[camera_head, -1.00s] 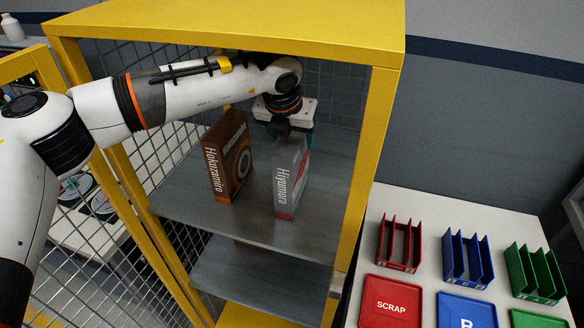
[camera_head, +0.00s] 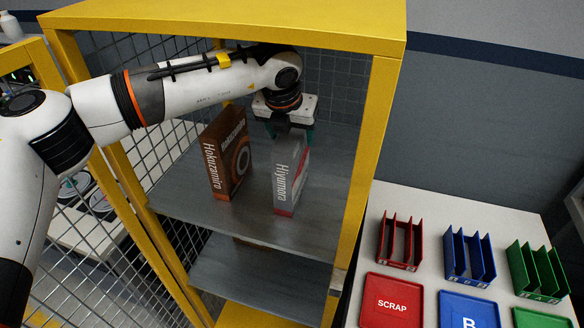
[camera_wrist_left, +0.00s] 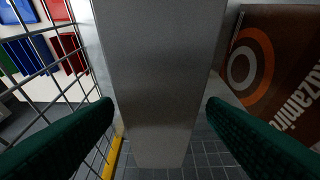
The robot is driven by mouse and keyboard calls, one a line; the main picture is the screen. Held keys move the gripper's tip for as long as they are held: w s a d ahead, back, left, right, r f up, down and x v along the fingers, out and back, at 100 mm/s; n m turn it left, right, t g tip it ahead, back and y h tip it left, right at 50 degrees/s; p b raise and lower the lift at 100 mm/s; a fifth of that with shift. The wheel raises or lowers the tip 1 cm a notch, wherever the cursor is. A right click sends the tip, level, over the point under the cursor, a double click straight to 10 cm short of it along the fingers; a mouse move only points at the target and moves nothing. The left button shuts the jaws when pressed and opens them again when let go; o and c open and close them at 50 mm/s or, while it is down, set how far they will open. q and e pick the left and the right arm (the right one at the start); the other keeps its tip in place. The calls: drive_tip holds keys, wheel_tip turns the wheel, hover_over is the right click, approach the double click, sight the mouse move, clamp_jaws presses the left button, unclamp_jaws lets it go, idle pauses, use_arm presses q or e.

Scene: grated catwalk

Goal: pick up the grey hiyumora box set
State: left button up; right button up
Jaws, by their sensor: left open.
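The grey Hiyumora box set (camera_head: 291,174) stands upright on the upper shelf of the yellow cabinet, its lettered narrow side facing out. My left gripper (camera_head: 293,132) is open above and around the box's top, at its rear part. In the left wrist view the grey box (camera_wrist_left: 155,80) fills the middle, between the two green fingers (camera_wrist_left: 160,118). Gaps show between both fingers and the box. The far finger is partly hidden by the box in the head view. My right gripper is not in view.
A brown Hokuzamiro box (camera_head: 225,155) stands just left of the grey box; it also shows at right in the wrist view (camera_wrist_left: 262,60). The yellow cabinet frame (camera_head: 365,150) and mesh sides enclose the shelf (camera_head: 250,220). Coloured racks and trays (camera_head: 392,298) lie on the table at right.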

use_arm(q)
drive_tip(key=shift+c, duration=0.4)
clamp_jaws()
drive_tip(key=shift+r, duration=0.15)
idle(0.5)
